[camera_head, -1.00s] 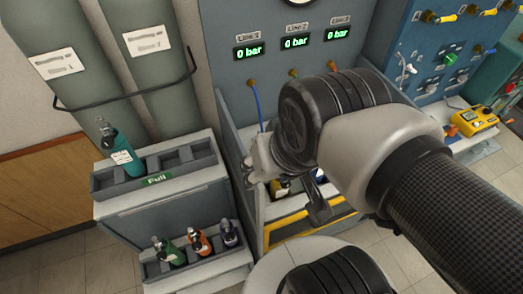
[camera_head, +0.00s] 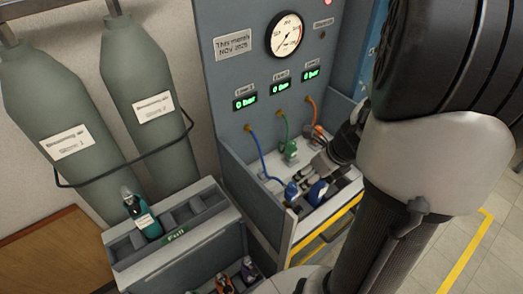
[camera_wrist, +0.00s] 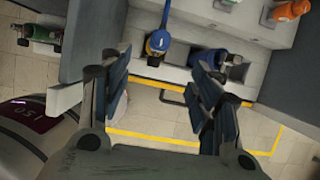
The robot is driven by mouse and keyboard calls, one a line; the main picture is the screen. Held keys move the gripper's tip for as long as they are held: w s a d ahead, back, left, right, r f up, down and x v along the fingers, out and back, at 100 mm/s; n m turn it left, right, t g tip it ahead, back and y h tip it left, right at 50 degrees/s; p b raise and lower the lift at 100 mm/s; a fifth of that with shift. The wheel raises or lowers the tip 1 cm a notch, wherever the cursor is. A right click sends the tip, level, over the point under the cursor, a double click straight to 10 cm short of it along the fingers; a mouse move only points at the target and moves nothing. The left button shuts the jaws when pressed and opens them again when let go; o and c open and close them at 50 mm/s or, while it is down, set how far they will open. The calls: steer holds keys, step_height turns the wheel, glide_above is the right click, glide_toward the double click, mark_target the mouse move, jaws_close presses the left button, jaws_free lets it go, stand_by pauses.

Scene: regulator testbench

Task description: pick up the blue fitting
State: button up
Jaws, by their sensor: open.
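The blue fitting (camera_head: 291,190) is at the end of a blue hose (camera_head: 262,148) at the front of the bench shelf. In the wrist view the blue fitting (camera_wrist: 158,43) shows at top centre, beyond and between the fingertips, apart from them. My gripper (camera_wrist: 158,85) is open, with nothing between its fingers. In the head view my gripper (camera_head: 325,160) is partly hidden and reaches over the shelf from the right. A dark blue cylinder (camera_head: 317,193) lies close to the right of the fitting; it also shows in the wrist view (camera_wrist: 216,58).
A green fitting (camera_head: 290,150) and an orange fitting (camera_head: 317,133) hang on hoses behind. The bench's shelf (camera_head: 300,235) has a front lip and side walls. A rack labelled Full (camera_head: 205,222) holds a teal cylinder (camera_head: 140,213) at left. Tall grey cylinders (camera_head: 45,110) stand behind it.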

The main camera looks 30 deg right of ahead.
mark_target(295, 188)
steer(key=b+x, duration=0.6)
steer(key=x, duration=0.6)
steer(key=shift+s+a+f, duration=0.1)
steer(key=shift+s+f, duration=0.05)
steer(key=b+x, duration=0.3)
steer(key=x, duration=0.2)
steer(key=shift+f, duration=0.1)
steer(key=shift+c, duration=0.2)
steer(key=c, duration=1.3)
steer(key=shift+r, duration=0.2)
step_height(295, 188, up, 20)
steer(key=p, duration=1.1)
steer(key=shift+p, duration=0.3)
steer(key=shift+f, duration=0.1)
